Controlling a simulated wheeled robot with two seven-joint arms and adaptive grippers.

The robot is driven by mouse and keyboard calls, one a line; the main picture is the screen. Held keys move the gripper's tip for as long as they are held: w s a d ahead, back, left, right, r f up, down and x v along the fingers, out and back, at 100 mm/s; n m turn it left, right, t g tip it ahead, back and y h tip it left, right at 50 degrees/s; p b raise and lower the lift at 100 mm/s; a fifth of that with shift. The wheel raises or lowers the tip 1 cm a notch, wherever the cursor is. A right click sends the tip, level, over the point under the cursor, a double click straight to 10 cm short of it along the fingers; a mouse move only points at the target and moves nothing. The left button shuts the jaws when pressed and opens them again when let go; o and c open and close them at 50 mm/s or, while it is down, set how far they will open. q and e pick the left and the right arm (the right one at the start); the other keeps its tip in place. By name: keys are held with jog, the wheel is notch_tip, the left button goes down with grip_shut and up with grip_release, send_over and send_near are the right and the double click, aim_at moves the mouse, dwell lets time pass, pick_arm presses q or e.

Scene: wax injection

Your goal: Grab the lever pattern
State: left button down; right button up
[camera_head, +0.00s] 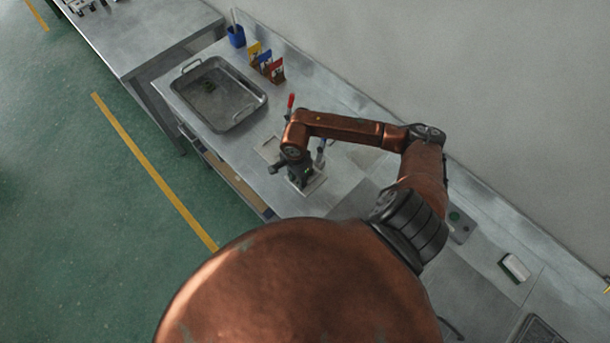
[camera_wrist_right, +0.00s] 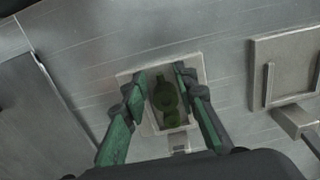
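The lever pattern (camera_wrist_right: 166,98) is a dark green wax piece with a rounded middle. It lies in the cavity of a pale, square mould half (camera_wrist_right: 155,122) on the metal bench. My right gripper (camera_wrist_right: 161,74) is over the mould with its fingers apart, one on each side of the pattern. I see a gap between the fingers and the pattern; how high the fingertips are is hard to tell. In the head view my right gripper (camera_head: 301,178) points down at the bench, and my wrist hides the pattern. My left gripper is not in view.
A metal tray (camera_head: 246,112) with small dark pieces stands at the back left. Near it are a blue cup (camera_head: 236,38) and coloured cards (camera_head: 267,64). A red handle (camera_head: 291,101) stands just behind my wrist. Another metal plate (camera_wrist_right: 266,75) lies right of the mould.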

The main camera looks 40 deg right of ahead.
jog(key=shift+c, duration=0.5)
grip_shut()
jog(key=shift+r, duration=0.15)
